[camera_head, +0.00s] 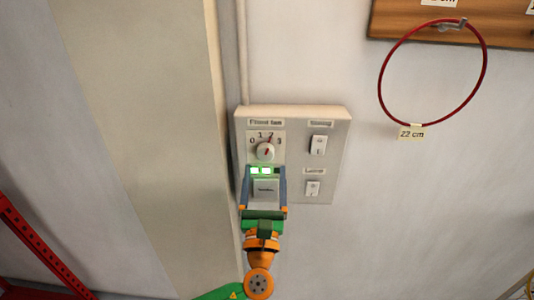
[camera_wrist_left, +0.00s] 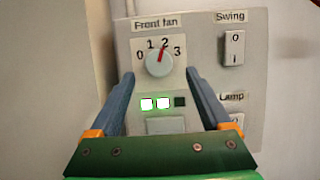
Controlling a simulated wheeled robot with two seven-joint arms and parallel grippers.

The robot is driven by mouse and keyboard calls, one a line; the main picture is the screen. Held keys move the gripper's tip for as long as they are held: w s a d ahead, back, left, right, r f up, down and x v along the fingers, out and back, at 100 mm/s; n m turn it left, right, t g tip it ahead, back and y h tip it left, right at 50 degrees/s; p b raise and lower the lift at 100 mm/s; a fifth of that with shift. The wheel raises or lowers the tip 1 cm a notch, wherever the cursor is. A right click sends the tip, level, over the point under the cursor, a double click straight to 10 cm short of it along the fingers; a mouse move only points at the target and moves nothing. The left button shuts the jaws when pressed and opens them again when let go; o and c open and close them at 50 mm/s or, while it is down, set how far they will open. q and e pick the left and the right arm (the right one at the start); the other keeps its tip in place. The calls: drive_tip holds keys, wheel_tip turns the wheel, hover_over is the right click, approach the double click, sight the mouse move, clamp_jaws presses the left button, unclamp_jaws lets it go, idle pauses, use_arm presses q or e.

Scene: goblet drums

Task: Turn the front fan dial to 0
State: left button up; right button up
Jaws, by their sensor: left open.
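The front fan dial (camera_head: 265,151) is a round white knob with a red pointer on a wall panel (camera_head: 328,158). In the left wrist view the dial (camera_wrist_left: 159,62) has its pointer at 2, on a scale from 0 to 3. Two of the small indicator lights below it (camera_wrist_left: 155,103) glow green-white, and a third is dark. My left gripper (camera_head: 265,170) is open in front of the panel, just below the dial. In the left wrist view its fingers (camera_wrist_left: 160,75) stand on either side of the dial, apart from it. My right gripper is not in view.
A swing switch (camera_wrist_left: 234,47) and a lamp switch (camera_head: 313,188) sit on the panel's right side. A pale pillar (camera_head: 125,130) stands close at left. A red ring (camera_head: 484,75) hangs on a wooden board (camera_head: 400,25) at upper right. A red rack (camera_head: 35,240) is at lower left.

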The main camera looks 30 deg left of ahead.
sight(265, 159)
use_arm(q)
drive_tip(key=p+x, duration=0.1)
drive_tip(key=x, duration=0.3)
drive_tip(key=shift+w+a+r, duration=0.15)
drive_tip(key=shift+w+a, duration=0.05)
drive_tip(key=shift+a, duration=0.15)
drive_tip(key=shift+w, duration=0.3)
drive_tip(key=shift+s, duration=0.1)
clamp_jaws()
